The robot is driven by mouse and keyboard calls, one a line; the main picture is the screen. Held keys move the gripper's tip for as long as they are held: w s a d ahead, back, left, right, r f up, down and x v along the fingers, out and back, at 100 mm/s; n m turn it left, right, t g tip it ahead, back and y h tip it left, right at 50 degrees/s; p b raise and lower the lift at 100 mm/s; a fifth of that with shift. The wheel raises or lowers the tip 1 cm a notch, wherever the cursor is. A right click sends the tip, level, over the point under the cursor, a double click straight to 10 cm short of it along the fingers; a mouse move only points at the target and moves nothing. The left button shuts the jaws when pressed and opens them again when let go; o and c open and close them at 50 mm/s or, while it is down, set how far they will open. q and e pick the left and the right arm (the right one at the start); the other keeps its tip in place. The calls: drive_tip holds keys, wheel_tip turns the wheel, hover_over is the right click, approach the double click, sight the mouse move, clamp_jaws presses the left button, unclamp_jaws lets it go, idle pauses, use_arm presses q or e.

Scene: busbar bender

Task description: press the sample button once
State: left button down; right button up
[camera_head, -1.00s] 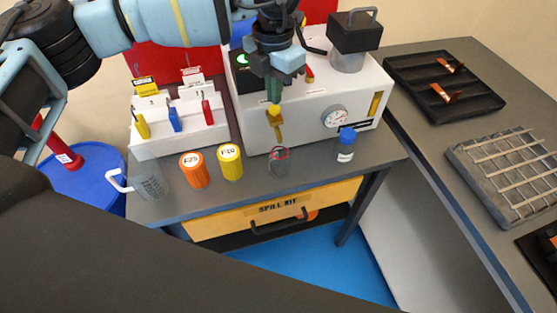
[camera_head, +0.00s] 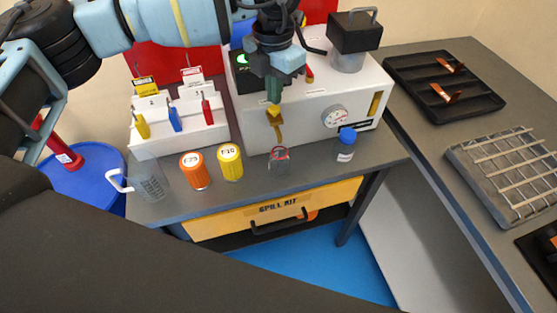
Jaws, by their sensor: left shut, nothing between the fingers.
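My left gripper (camera_head: 273,90) comes down from the top and is shut and empty, its tips at the front of the white machine (camera_head: 300,110). Just below the tips is a brass-yellow tap-like fitting (camera_head: 276,122) with a downward spout. I cannot tell whether the tips touch it. No part is readable as the sample button; the gripper may hide it. A small clear glass (camera_head: 279,160) with a red mark stands below the spout. My right gripper is not in view.
A round gauge (camera_head: 335,117) and a blue-capped bottle (camera_head: 346,145) are to the right. A black tray (camera_head: 445,105) lies on the right bench.

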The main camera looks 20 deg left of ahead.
use_arm(q)
drive_tip(key=shift+f, duration=0.1)
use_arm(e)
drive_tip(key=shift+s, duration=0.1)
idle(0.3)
use_arm(q)
drive_tip(key=shift+f, duration=1.3)
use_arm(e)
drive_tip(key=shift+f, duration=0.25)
use_arm(q)
drive_tip(key=shift+r, duration=0.6)
drive_tip(key=shift+r+p, duration=0.45)
drive_tip(key=shift+r, duration=0.3)
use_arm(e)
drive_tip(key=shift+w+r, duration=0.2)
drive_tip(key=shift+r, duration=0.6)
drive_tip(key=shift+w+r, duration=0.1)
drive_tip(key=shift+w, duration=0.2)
